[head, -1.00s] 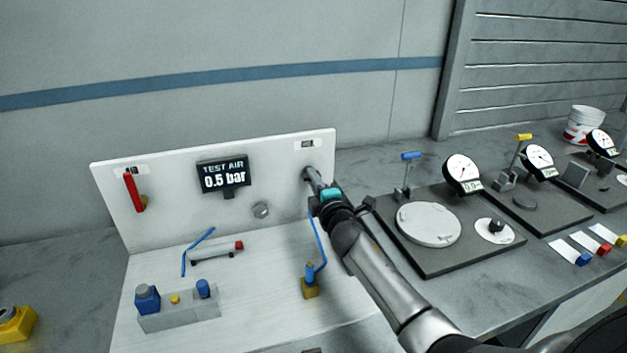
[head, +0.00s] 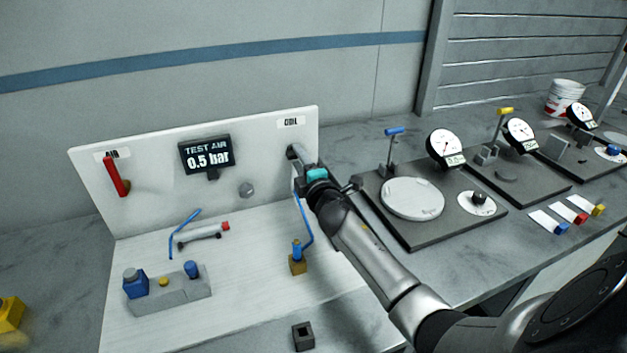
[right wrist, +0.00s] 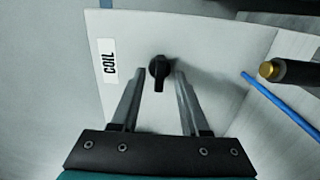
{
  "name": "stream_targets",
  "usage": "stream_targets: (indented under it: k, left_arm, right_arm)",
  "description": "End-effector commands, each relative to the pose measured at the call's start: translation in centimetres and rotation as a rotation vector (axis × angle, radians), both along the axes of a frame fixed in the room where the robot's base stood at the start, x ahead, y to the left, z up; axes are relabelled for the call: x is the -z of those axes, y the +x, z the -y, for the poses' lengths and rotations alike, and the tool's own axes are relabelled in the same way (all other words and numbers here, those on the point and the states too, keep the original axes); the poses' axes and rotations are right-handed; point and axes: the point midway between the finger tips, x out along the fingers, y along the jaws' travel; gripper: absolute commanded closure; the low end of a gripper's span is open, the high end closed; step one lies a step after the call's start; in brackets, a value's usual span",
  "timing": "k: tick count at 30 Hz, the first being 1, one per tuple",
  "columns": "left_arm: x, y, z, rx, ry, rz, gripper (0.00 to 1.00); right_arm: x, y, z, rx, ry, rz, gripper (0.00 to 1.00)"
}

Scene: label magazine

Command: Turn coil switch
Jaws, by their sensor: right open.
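The coil switch is a small black knob (right wrist: 159,70) on the white upright panel, beside the COIL label (right wrist: 109,62) in the right wrist view. Its pointer end hangs down toward my gripper in that view. My right gripper (right wrist: 157,76) is open, with one finger on each side of the knob and a gap showing on both sides. In the head view my right gripper (head: 301,160) reaches the panel just below the COIL label (head: 291,123) and hides the knob. My left gripper is not in view.
The white panel (head: 225,130) also carries a red AIR lever (head: 116,176) and a TEST AIR display (head: 206,154) reading 0.5 bar. A brass valve with blue tube (head: 298,257) stands below my arm. Gauge stands (head: 446,148) fill the bench to the right.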

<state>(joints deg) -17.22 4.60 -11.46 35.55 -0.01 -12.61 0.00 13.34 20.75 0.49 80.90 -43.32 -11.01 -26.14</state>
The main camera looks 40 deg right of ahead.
Motion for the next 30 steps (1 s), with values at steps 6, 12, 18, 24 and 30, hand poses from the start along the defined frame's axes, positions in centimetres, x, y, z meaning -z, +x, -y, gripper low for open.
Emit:
stream_targets:
  k: [6, 12, 18, 24, 30]
  left_arm:
    - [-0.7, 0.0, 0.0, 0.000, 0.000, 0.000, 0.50]
    - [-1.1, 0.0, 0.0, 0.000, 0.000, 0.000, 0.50]
    - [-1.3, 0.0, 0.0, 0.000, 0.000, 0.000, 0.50]
    - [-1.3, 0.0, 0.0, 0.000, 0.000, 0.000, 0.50]
    - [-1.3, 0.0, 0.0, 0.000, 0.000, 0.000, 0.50]
  right_arm:
    - [0.0, -3.1, -0.8, -0.001, 0.001, -0.002, 0.55]
    - [0.0, -6.2, -1.5, 0.000, 0.001, -0.002, 0.55]
    - [0.0, -9.3, -2.2, 0.000, 0.003, -0.002, 0.55]
    - [0.1, -12.0, -2.9, 0.000, 0.003, -0.002, 0.55]
    - [0.0, -13.4, -3.3, 0.000, 0.001, -0.001, 0.55]
